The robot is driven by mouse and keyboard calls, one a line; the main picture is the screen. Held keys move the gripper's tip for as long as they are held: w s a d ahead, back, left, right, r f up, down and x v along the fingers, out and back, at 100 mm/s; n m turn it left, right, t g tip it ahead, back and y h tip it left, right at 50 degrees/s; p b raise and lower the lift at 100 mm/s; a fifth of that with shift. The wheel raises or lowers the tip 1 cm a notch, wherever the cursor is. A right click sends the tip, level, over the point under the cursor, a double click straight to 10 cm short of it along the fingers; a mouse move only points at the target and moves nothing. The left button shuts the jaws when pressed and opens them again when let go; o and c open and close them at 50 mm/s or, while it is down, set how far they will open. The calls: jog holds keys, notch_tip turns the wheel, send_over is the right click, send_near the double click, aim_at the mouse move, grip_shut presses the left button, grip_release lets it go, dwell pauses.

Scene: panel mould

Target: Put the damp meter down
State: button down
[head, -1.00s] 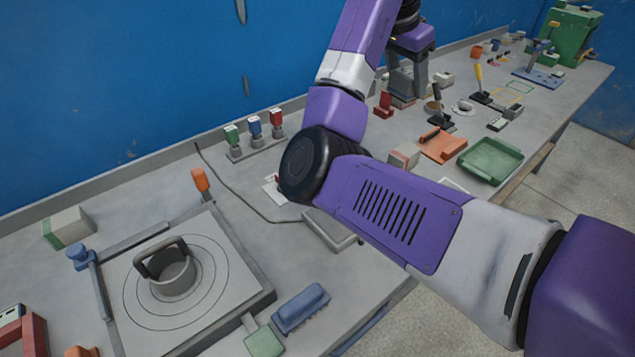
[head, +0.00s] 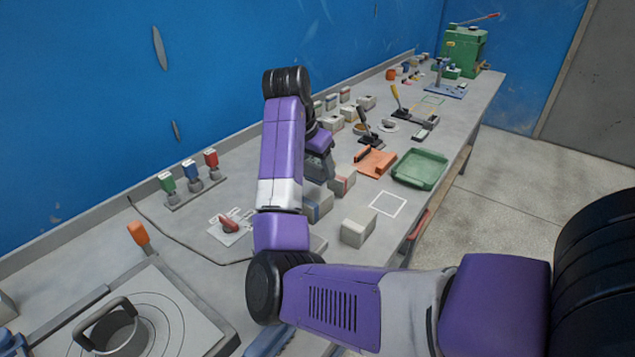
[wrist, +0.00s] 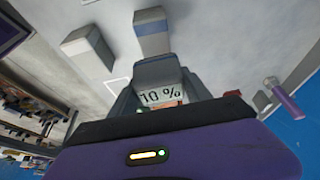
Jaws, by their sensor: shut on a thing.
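My gripper (head: 320,163) hangs from the raised purple arm in the head view, over a row of pale blocks. In the wrist view my gripper (wrist: 160,100) is shut on a grey boxy thing with a face reading "10 %", which looks like the damp meter (wrist: 158,72). In the head view I cannot make out the meter apart from the dark gripper parts. A white square outline (head: 388,203) on the bench is empty. Part of it shows in the wrist view, left of the meter.
A blue-striped block (head: 316,203), a red-striped block (head: 342,180) and another pale block (head: 358,228) stand close by. A green tray (head: 420,169) and an orange tray (head: 375,162) lie beyond. A red-knobbed plate (head: 229,225) is to the left. The bench's front edge is near the outline.

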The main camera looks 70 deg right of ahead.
aim_at(318, 182)
jog(key=shift+f, duration=2.35)
jog(key=shift+f, duration=0.15)
jog(key=shift+c, duration=2.4)
grip_release()
jog(key=v, duration=1.2)
jog(key=shift+a, duration=0.1)
